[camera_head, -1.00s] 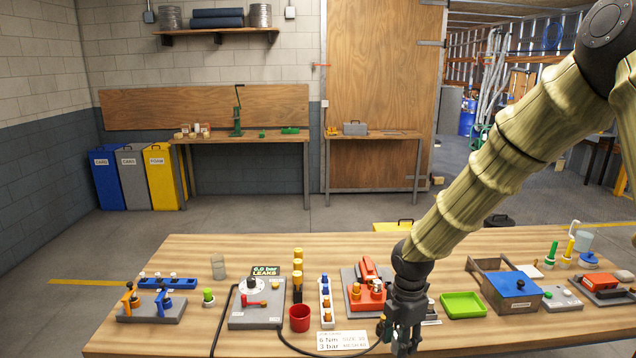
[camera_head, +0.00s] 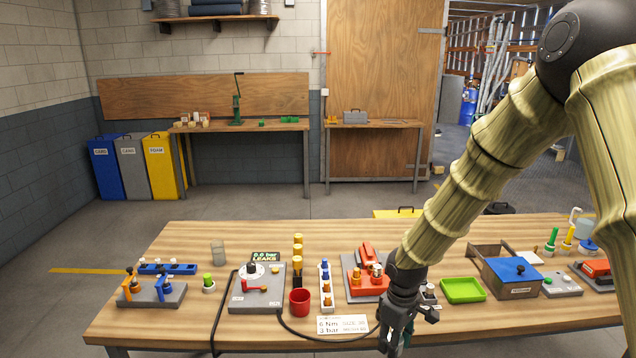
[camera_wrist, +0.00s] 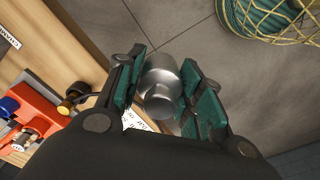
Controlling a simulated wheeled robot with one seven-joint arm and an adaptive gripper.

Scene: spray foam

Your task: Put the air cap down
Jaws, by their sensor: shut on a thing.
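A shiny silver metal cylinder, apparently the air cap (camera_wrist: 159,92), is between the green finger pads of my gripper (camera_wrist: 165,74) in the wrist view. The gripper is shut on it. In the head view my gripper (camera_head: 396,338) points down at the front edge of the wooden table (camera_head: 470,318), right of the printed card (camera_head: 342,325). The cap cannot be made out in the head view. In the wrist view grey floor shows behind the cap, beyond the table edge.
A red cup (camera_head: 300,302), a red fixture (camera_head: 366,284) and a green tray (camera_head: 462,290) stand near my gripper. A black hose (camera_head: 300,336) runs along the front. A netted green coil (camera_wrist: 268,18) lies on the floor. Bare tabletop shows right of the gripper.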

